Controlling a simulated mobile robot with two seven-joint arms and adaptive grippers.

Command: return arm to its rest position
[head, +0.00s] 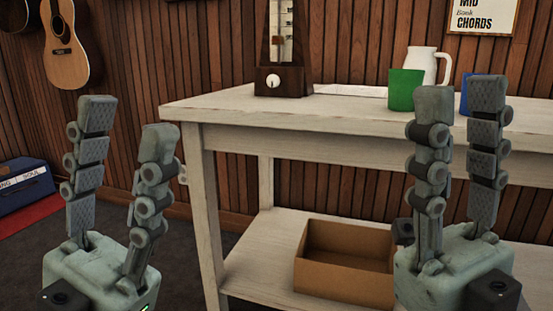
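My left gripper (128,118) is at the left of the head view, fingers pointing up and spread wide apart. Nothing is between them. It is left of the table and clear of it. My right gripper (462,100) is at the right, in front of the table.
A white wooden table (260,110) holds a metronome (283,60), a green cup (406,91), a white pitcher (432,60) and a blue cup (465,92) partly hidden by my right gripper. An open cardboard box (340,278) sits on the lower shelf. A guitar (66,50) hangs on the wall.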

